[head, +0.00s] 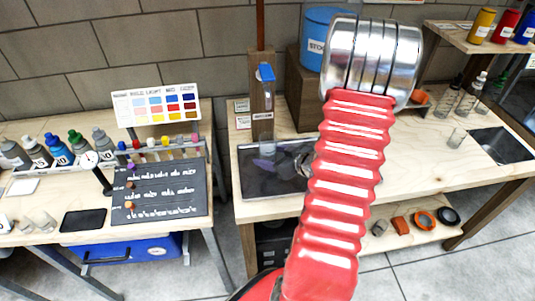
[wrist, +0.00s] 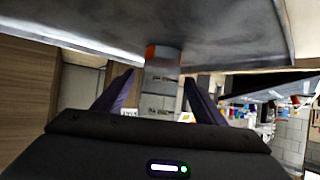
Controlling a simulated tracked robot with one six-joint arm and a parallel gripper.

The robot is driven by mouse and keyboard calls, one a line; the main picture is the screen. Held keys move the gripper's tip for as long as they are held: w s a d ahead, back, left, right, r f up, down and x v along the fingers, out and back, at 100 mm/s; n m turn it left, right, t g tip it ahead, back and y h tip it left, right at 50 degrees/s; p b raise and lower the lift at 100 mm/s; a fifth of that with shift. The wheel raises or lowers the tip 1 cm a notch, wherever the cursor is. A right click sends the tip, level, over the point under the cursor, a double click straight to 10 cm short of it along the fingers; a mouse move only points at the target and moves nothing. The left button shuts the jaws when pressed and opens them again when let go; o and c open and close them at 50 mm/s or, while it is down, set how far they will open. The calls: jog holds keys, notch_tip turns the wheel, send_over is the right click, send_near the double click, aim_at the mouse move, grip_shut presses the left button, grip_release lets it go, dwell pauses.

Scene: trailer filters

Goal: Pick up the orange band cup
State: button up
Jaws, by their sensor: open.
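A grey, see-through-looking part extends below the band in the picture. My gripper (wrist: 158,78) is open, with one dark purple finger on each side of the cup. Gaps show between the fingers and the cup; I cannot tell whether the cup is fully between the fingertips. In the head view my red ribbed arm and its silver end cover the middle, and neither the gripper nor this cup can be made out there.
An orange item (head: 420,97) lies right of my arm. The left table holds bottles and a dark board (head: 160,190).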

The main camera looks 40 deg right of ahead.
aim_at(273, 149)
jog(key=shift+x, duration=0.9)
jog(key=shift+c, duration=0.2)
jog(key=c, duration=1.3)
jog(key=shift+r, duration=0.3)
jog(key=shift+r, duration=1.45)
jog(key=shift+s+a, duration=0.1)
jog(key=shift+s, duration=8.85)
